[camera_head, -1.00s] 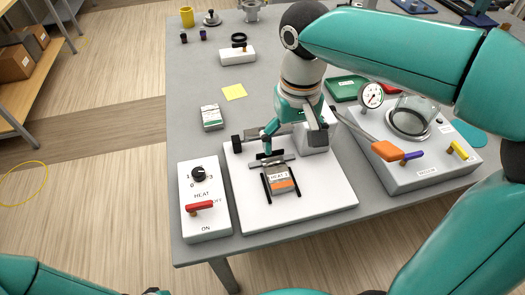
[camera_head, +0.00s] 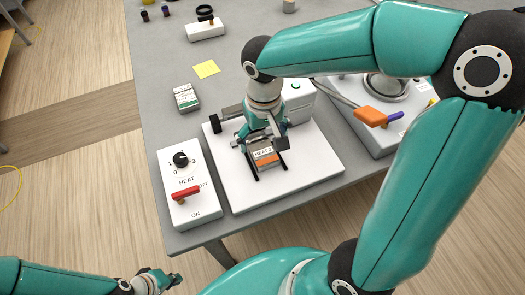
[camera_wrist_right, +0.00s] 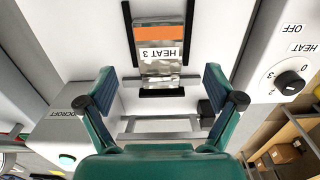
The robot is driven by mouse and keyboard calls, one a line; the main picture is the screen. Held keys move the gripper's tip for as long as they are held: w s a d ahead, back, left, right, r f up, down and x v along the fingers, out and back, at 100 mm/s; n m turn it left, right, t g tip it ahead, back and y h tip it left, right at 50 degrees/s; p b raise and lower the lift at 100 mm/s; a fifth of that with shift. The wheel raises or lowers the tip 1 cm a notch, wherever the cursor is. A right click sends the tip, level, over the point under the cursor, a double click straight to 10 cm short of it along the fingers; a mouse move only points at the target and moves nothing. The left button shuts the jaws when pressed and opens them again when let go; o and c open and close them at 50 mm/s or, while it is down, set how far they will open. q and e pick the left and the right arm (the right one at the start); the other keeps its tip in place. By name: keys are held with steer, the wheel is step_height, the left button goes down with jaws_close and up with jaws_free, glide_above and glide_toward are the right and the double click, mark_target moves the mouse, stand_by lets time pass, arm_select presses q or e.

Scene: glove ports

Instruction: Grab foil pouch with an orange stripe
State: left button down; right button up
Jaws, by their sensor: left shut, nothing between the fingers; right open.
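The foil pouch (camera_head: 264,153) with an orange stripe lies on the white plate (camera_head: 315,170) between dark rails. It carries a "HEAT 3" label and also shows in the right wrist view (camera_wrist_right: 160,68), stripe at the top. My right gripper (camera_head: 262,140) is open over the label end of the pouch. In the right wrist view its fingers (camera_wrist_right: 160,88) stand apart on either side, not touching the pouch. The gripper partly hides the pouch in the head view. My left gripper (camera_head: 172,279) is shut and empty, low in front of the table.
A white heat control box (camera_head: 189,187) with a black knob and red lever stands left of the plate. A box with an orange-handled lever (camera_head: 371,117) is at the right. A small labelled box (camera_head: 186,98) and a yellow note (camera_head: 206,69) lie behind.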

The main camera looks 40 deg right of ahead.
mark_target(263, 151)
steer(key=shift+w+d+f+p, duration=0.1)
steer(key=shift+f+p, duration=0.1)
steer(key=shift+f, duration=0.7)
steer(key=shift+w+a+f+p, duration=0.1)
steer(key=shift+f+p, duration=0.05)
steer(key=shift+f, duration=0.7)
steer(key=shift+w+d+f+p, duration=0.1)
steer(key=shift+f+p, duration=0.1)
steer(key=shift+f, duration=0.7)
steer(key=c, duration=1.4)
steer(key=shift+o, duration=0.2)
steer(key=shift+r, duration=0.1)
